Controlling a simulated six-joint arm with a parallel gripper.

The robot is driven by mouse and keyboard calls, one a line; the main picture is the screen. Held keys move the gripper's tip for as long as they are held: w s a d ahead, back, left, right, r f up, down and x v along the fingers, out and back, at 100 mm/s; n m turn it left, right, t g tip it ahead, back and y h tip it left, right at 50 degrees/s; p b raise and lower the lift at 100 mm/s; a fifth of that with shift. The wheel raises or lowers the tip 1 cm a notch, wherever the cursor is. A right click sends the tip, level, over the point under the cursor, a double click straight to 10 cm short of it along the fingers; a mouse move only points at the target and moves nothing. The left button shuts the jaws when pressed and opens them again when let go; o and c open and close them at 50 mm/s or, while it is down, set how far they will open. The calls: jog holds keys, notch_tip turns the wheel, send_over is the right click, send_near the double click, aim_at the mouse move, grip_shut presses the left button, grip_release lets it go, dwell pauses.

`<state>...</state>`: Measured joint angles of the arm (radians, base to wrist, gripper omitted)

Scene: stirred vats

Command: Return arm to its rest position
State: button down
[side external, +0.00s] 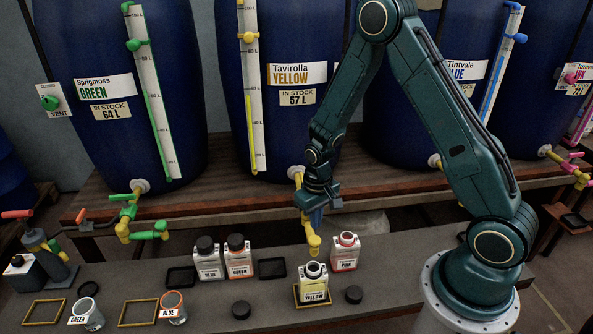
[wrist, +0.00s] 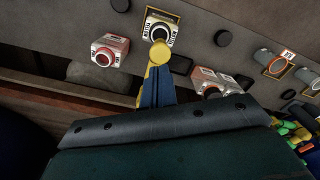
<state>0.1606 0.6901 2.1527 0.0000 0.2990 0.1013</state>
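My gripper (side external: 318,212) is low in front of the Tavirolla yellow vat (side external: 262,120), right beside its yellow tap (side external: 312,240). In the wrist view, my blue fingers (wrist: 157,92) are close together with the yellow tap end (wrist: 157,52) at their tips. Whether they grip the tap or only touch it is unclear. The arm is bent, reaching left and down from its base at the right. An uncapped bottle labelled YELLOW (side external: 313,285) stands under the tap in a yellow frame; it also shows in the wrist view (wrist: 160,31).
An open PINK bottle (side external: 345,251) stands close right of the tap. Loose dark caps (side external: 241,310) lie about. Vats line the back.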

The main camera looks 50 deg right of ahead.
aim_at(315, 239)
jog(key=shift+r, duration=1.2)
jog(key=shift+r, duration=0.55)
jog(key=shift+f, duration=0.2)
jog(key=shift+f, duration=3.1)
jog(key=shift+f, duration=0.1)
jog(key=shift+f, duration=1.2)
dwell(1.7)
